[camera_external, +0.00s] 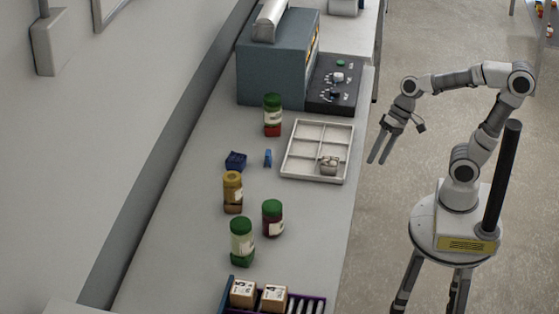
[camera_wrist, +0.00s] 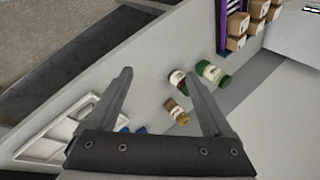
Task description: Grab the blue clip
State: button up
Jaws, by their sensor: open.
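A small upright blue piece, likely the blue clip (camera_external: 268,158), stands on the counter left of the white divided tray (camera_external: 286,165). A darker blue block-like object (camera_external: 235,160) lies just left of it. In the wrist view, bits of blue (camera_wrist: 141,130) show behind my gripper's base, mostly hidden; I cannot tell which is which. My gripper (camera_external: 377,162) is open and empty, off the counter's right edge, to the right of the tray and well away from the clip. Its two spread fingers also show in the wrist view (camera_wrist: 157,73).
Several jars, including a green-lidded one (camera_external: 242,241) and a yellow-brown one (camera_external: 233,190), stand around the blue objects. A red jar (camera_external: 272,115) is behind them. A grey machine (camera_external: 270,75) is at the back. A rack with boxes (camera_external: 243,293) is in front.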

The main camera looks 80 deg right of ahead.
jog(key=w+d+f+m+t+y+b, duration=0.1)
jog(key=w+d+f+m+t+y, duration=0.1)
jog(key=w+m, duration=0.55)
jog(key=w+d+f+m+t+y+b, duration=0.1)
jog(key=w+f+m+t, duration=0.2)
jog(key=w+m, duration=0.45)
jog(key=w+d+f+m+t+h, duration=0.1)
jog(key=w+d+f+m+h, duration=0.1)
jog(key=d, duration=0.4)
jog(key=w+d+f+m+t+h+b, duration=0.1)
jog(key=w+d+f+m+h, duration=0.1)
jog(key=w+d+f+m, duration=0.2)
jog(key=w+d+f+m+t+h+b, duration=0.1)
jog(key=w+d+f+m+t+h, duration=0.1)
jog(key=d+f+m, duration=0.3)
jog(key=shift+w+d+m+h, duration=0.25)
jog(key=shift+d+m, duration=0.45)
jog(key=shift+d, duration=0.25)
jog(key=shift+w+d+m+h, duration=0.15)
jog(key=shift+w+d+m, duration=0.1)
jog(key=shift+d+m, duration=0.6)
send_near(261, 164)
jog(key=w, duration=0.4)
jog(key=shift+w+d+r, duration=0.1)
jog(key=shift+w+r, duration=0.05)
jog(key=shift+r, duration=0.15)
jog(key=shift+x, duration=2.6)
